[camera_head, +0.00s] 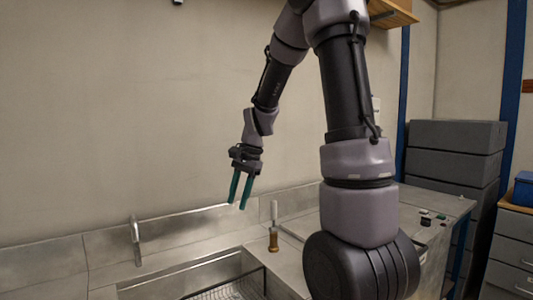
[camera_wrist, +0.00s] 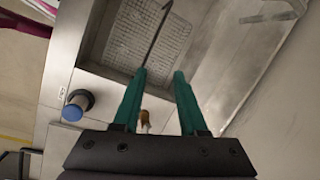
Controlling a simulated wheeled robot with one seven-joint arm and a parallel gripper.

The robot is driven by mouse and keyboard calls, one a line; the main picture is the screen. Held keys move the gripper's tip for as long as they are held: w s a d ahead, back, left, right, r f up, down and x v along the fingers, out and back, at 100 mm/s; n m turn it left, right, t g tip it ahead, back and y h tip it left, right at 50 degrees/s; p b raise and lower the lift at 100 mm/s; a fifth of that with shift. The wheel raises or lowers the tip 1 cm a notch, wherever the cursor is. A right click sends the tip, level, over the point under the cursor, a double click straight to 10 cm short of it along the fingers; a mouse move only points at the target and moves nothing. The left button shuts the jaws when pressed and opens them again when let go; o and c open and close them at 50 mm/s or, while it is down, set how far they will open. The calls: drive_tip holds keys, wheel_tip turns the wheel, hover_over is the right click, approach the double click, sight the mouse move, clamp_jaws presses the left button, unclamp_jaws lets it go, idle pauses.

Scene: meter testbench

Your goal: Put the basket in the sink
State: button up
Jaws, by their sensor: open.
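The wire basket (camera_head: 235,290) shows at the bottom edge of the head view, inside the metal sink (camera_head: 180,276); its lower part is cut off. My gripper (camera_head: 238,206) hangs above the counter behind the sink, with green fingers apart and nothing clearly held. In the wrist view, my gripper (camera_wrist: 159,74) overlaps the sink's near edge.
A metal tap (camera_head: 136,240) stands behind the sink at left. A brown bottle-like object (camera_head: 273,241) stands right of the sink. A blue-topped cylinder (camera_wrist: 78,103) shows in the wrist view. Grey boxes (camera_head: 452,160) are stacked at right. The wall is close behind.

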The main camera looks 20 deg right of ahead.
drive_tip(key=s+d+r+n+t+h, duration=0.1)
drive_tip(key=s+r+n+t, duration=0.5)
drive_tip(key=s+r, duration=0.9)
drive_tip(key=shift+s+d+r+n, duration=0.4)
drive_tip(key=shift+s+n, duration=0.2)
drive_tip(key=shift+s, duration=0.4)
